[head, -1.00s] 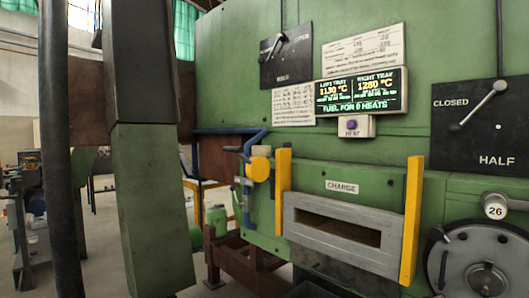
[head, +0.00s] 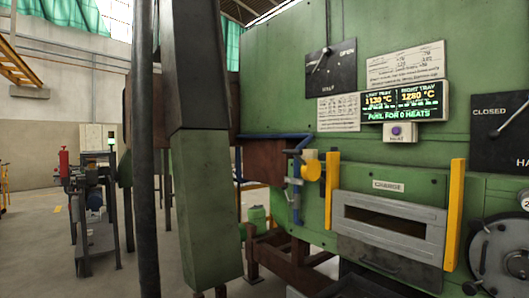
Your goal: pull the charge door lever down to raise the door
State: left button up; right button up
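The charge door (head: 388,230) is a grey panel with a dark slot, under a CHARGE label (head: 388,186) and between two yellow upright guides. A lever (head: 321,61) sits on a black plate at upper left, with OPEN and HALF legible. A second lever (head: 510,118) sits on a black CLOSED plate at the right edge, partly cut off. I cannot tell which lever belongs to the charge door. Neither of my grippers is in view.
A display (head: 404,101) reads 1130 °C left tray, 1280 °C right tray. A green post (head: 205,205) and a dark pole (head: 147,150) stand at left, near me. A round grey hatch (head: 503,255) is at lower right. A machine (head: 92,200) stands farther left, on open floor.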

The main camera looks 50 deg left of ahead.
aim_at(311, 169)
jog(key=u, duration=0.5)
jog(key=i, duration=0.6)
jog(key=u, duration=0.2)
